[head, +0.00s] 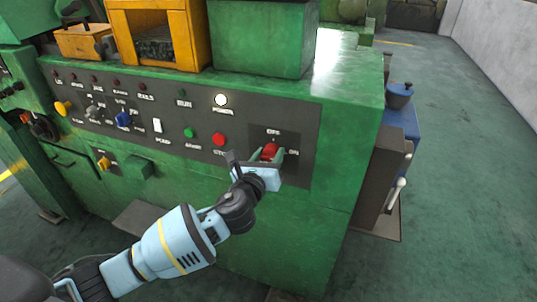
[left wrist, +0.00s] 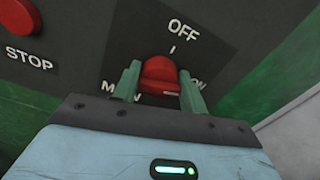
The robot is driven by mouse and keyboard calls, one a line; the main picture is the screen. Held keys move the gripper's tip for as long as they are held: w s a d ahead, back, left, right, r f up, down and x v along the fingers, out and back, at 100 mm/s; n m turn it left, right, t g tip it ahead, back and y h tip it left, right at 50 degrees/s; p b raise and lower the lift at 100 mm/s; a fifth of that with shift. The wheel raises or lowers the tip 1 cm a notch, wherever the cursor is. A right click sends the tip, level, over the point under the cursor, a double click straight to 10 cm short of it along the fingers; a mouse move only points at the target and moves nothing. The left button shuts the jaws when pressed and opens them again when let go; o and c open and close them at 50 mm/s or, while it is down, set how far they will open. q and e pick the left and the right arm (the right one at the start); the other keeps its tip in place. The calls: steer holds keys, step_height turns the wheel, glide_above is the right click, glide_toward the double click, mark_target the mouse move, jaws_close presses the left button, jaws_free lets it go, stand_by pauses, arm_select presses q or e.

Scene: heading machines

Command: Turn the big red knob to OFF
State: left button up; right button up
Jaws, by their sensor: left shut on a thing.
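The big red knob (head: 270,151) sits at the lower right of the dark control panel (head: 310,120), under the word OFF and left of ON. In the left wrist view the red knob (left wrist: 160,76) lies between the two green fingers of my left gripper (left wrist: 160,88), which is shut on it. OFF stands above the knob, with a small tick mark between. ON is at its right, partly hidden by a finger, and a word starting with M is at its left, also partly covered. My left gripper (head: 268,158) reaches the knob from below in the head view. My right gripper is not in view.
A red STOP button (head: 219,139) and a green button (head: 189,132) are left of the knob. A lit white lamp (head: 221,99) is above. A brown box with a white handle (head: 384,178) stands right of the green machine (head: 340,100). Floor further right is clear.

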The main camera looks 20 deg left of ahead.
arm_select(q)
steer(key=shift+n, duration=0.9)
steer(key=n+p, duration=0.1)
steer(key=n, duration=0.1)
steer(key=shift+n, duration=0.4)
steer(key=n, duration=0.2)
steer(key=shift+a+f+n, duration=0.1)
steer(key=shift+n, duration=0.3)
steer(key=n, duration=0.4)
steer(key=shift+f, duration=0.1)
steer(key=shift+f+n+p, duration=0.1)
steer(key=shift+n+p, duration=0.25)
steer(key=shift+n, duration=1.55)
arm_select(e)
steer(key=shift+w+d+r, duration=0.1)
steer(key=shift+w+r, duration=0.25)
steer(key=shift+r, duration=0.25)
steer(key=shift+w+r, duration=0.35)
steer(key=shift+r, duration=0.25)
arm_select(q)
steer(key=o, duration=1)
steer(key=shift+c, duration=0.2)
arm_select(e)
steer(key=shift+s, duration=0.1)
